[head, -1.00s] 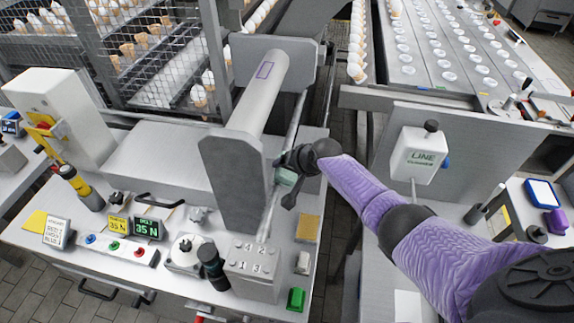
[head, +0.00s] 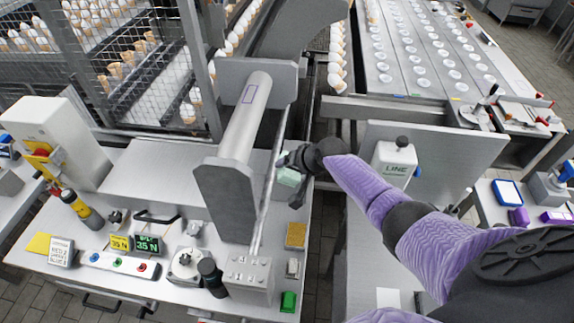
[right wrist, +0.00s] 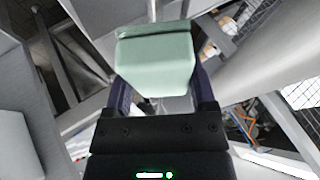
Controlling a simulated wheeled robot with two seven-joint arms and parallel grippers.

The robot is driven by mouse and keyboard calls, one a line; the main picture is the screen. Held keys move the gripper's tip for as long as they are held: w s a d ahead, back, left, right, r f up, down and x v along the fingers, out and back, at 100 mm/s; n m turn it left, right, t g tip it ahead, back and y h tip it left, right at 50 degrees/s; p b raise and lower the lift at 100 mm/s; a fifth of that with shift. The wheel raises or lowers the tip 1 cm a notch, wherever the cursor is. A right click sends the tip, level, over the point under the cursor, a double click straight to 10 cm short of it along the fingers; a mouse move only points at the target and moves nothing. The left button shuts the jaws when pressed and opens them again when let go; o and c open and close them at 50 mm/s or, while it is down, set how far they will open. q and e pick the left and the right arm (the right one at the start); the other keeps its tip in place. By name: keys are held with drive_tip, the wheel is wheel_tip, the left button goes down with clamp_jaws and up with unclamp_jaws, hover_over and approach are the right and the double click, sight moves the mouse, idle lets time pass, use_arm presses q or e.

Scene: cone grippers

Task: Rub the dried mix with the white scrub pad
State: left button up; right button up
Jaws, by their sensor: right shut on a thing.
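My right gripper (head: 291,172) is shut on a pale green block (head: 289,177), which shows large in the right wrist view (right wrist: 155,62) between the fingers. The gripper is beside the slanted metal rod, right of the grey roller (head: 247,118). I cannot tell whether the block touches the rod. A small white pad (head: 292,268) lies at the right edge of the bench, between a yellow pad and a green one. I cannot make out any dried mix. My left gripper is out of view.
The roller's near end plate (head: 226,197) stands upright left of the gripper. The yellow pad (head: 296,234), green pad (head: 288,301) and numbered block (head: 248,275) are on the bench below. A grey panel with a white LINE box (head: 394,162) stands at right.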

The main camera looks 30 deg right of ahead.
drive_tip(key=shift+f, duration=0.15)
drive_tip(key=b, duration=0.6)
approach(270, 186)
drive_tip(key=x, duration=0.4)
drive_tip(key=shift+w+d, duration=0.3)
drive_tip(key=shift+w, duration=0.15)
drive_tip(key=shift+w+a+f+b, duration=0.2)
drive_tip(key=shift+f+b, duration=0.1)
drive_tip(key=shift+b, duration=0.2)
drive_tip(key=shift+f, duration=0.1)
drive_tip(key=shift+w+a+f+b, duration=0.2)
drive_tip(key=shift+f+b, duration=0.1)
drive_tip(key=shift+b, duration=0.15)
drive_tip(key=shift+w+a+f+b, duration=0.1)
drive_tip(key=shift+a+f+b, duration=0.1)
drive_tip(key=shift+f+b, duration=0.25)
